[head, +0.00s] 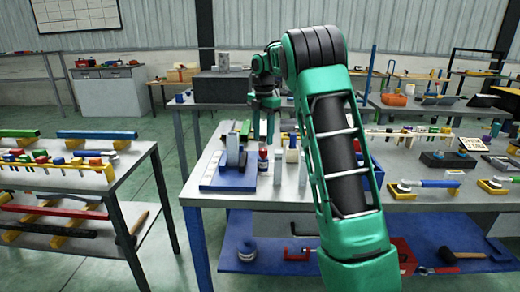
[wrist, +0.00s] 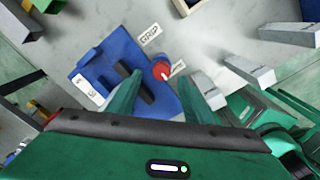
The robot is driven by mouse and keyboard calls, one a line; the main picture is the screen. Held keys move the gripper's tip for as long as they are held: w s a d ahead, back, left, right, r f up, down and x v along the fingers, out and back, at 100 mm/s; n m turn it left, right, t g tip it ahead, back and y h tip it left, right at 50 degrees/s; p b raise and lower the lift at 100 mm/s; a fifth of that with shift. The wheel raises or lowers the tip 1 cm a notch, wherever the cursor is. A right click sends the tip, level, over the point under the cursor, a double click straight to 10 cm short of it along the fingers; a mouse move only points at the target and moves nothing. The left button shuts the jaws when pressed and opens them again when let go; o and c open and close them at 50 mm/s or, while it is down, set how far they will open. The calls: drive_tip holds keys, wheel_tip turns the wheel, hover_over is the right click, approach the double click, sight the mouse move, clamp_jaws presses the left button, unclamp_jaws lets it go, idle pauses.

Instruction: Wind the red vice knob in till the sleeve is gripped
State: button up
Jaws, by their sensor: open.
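A blue vice (wrist: 100,62) lies below my gripper in the wrist view, and its blue base (head: 222,178) shows on the near left of the workbench in the head view. The red vice knob (wrist: 161,70), with a pale mark on top, is at the vice's right side. A dark bar (wrist: 133,84) crosses the vice; I cannot tell whether it is the sleeve. My gripper (wrist: 155,92) is open, one finger on each side in the picture, with the knob just beyond the gap. It points down over the bench in the head view (head: 264,124).
A "GRIP" label (wrist: 150,35) lies by the vice. Grey upright blocks (wrist: 252,76) stand to the right in the wrist view. A tool rack bench (head: 85,180) stands left, with floor between the benches. Tools with blue handles (head: 438,184) lie on the right of the workbench.

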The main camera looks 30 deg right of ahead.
sight(263, 149)
drive_tip(key=shift+f, duration=2.6)
drive_tip(key=shift+c, duration=0.5)
